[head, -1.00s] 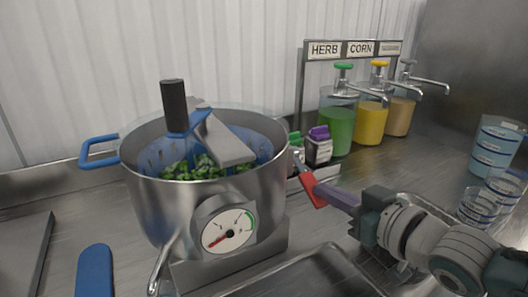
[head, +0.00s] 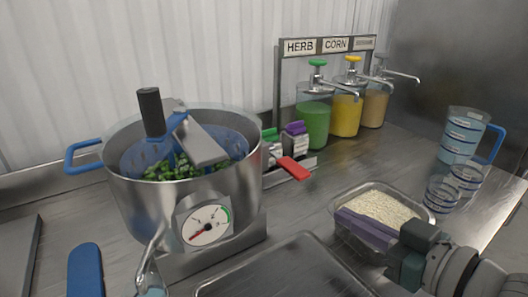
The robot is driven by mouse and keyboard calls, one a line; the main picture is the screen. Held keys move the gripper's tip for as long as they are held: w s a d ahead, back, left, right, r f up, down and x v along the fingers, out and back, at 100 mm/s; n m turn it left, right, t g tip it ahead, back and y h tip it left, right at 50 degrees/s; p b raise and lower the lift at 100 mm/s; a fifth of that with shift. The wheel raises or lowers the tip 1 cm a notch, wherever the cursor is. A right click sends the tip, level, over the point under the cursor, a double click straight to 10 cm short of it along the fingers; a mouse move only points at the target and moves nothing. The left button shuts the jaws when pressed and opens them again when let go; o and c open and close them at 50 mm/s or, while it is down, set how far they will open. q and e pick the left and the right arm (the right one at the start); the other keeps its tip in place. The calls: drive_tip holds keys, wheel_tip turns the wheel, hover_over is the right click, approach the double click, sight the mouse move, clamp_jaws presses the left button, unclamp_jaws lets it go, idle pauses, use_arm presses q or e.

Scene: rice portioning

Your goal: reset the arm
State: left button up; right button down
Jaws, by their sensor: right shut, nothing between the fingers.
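My right gripper (head: 368,228) comes in from the lower right. Its purple fingers are shut with nothing between them, over the near left side of a clear container of white rice (head: 384,207). My left gripper does not show.
A large steel pot (head: 190,180) with a dial gauge and chopped greens (head: 180,168) stands at left. An empty metal tray (head: 290,270) lies in front. Pump dispensers (head: 345,114) stand at the back. Measuring cups (head: 462,136) stand at right. A blue handle (head: 86,270) is at lower left.

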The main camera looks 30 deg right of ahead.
idle(0.4)
drive_tip(key=s+a+g, duration=0.1)
drive_tip(key=a, duration=0.1)
drive_tip(key=s+a+f+g, duration=0.1)
drive_tip(key=a+g, duration=0.1)
drive_tip(key=s+a+g, duration=0.1)
drive_tip(key=a+g, duration=0.1)
drive_tip(key=shift+s+a+f+h, duration=0.1)
drive_tip(key=shift+s+f+h, duration=0.2)
drive_tip(key=shift+h, duration=0.1)
drive_tip(key=s+a+r+n+g+p, duration=0.1)
drive_tip(key=s+a+r+g, duration=0.15)
drive_tip(key=s, duration=0.35)
drive_tip(key=s+a+r+g, duration=0.1)
drive_tip(key=s+g, duration=0.3)
drive_tip(key=s, duration=0.2)
wheel_tip(320, 180, up, 38)
drive_tip(key=p, duration=3.8)
drive_tip(key=shift+s+a, duration=0.15)
drive_tip(key=shift+s, duration=0.15)
drive_tip(key=shift+g, duration=0.25)
